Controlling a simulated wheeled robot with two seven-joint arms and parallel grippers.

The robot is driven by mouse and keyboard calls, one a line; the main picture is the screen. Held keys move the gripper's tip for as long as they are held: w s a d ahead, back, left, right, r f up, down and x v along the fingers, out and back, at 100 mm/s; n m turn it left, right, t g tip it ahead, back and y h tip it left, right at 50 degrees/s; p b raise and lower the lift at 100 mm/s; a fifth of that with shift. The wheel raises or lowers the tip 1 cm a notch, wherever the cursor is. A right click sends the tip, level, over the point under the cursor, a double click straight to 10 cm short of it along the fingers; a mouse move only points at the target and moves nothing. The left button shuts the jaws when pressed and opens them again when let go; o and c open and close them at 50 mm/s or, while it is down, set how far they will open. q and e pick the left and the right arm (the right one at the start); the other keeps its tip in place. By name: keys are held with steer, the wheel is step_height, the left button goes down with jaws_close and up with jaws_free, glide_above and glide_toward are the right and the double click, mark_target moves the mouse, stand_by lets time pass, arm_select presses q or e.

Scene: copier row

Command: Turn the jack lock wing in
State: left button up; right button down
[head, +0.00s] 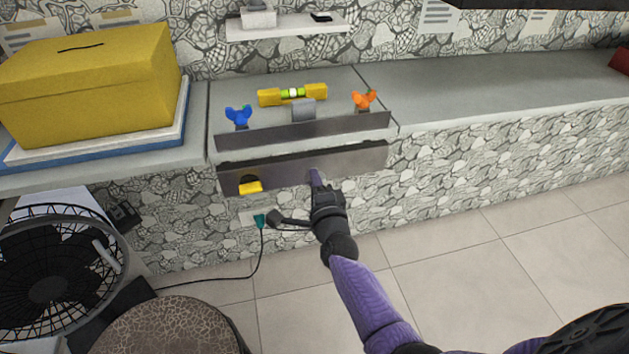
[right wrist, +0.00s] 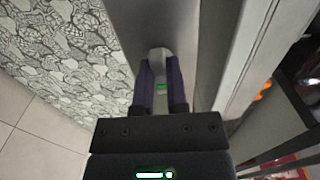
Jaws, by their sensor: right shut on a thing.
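My right gripper (head: 313,172) reaches up to the dark metal front panel (head: 350,163) below the shelf. In the right wrist view its purple fingers (right wrist: 160,88) are shut on a small pale grey tab (right wrist: 160,54) at the panel. A green patch shows between the fingers. The fingers hide much of the tab, so I cannot tell whether it is the lock wing. A blue winged knob (head: 238,116) and an orange winged knob (head: 364,100) stand above the panel, apart from my gripper. My left gripper is not in view.
A yellow level (head: 268,97) and a small grey block (head: 303,111) sit between the knobs. A yellow piece (head: 250,187) shows at the panel's left opening. A yellow box (head: 95,85) stands left; a black fan (head: 50,265) and round stool (head: 170,328) stand below. Floor at right is clear.

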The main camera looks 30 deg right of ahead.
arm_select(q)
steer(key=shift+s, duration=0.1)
arm_select(e)
steer(key=shift+s+d+f, duration=0.1)
steer(key=shift+f, duration=0.05)
steer(key=c, duration=0.7)
jaws_free()
steer(key=shift+s, duration=0.1)
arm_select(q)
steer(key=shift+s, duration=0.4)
arm_select(e)
steer(key=shift+o, duration=0.3)
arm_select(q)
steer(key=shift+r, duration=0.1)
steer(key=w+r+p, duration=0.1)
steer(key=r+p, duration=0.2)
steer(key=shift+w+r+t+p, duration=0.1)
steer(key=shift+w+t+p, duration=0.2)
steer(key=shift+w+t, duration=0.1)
arm_select(e)
steer(key=v, duration=0.9)
steer(key=shift+s, duration=0.4)
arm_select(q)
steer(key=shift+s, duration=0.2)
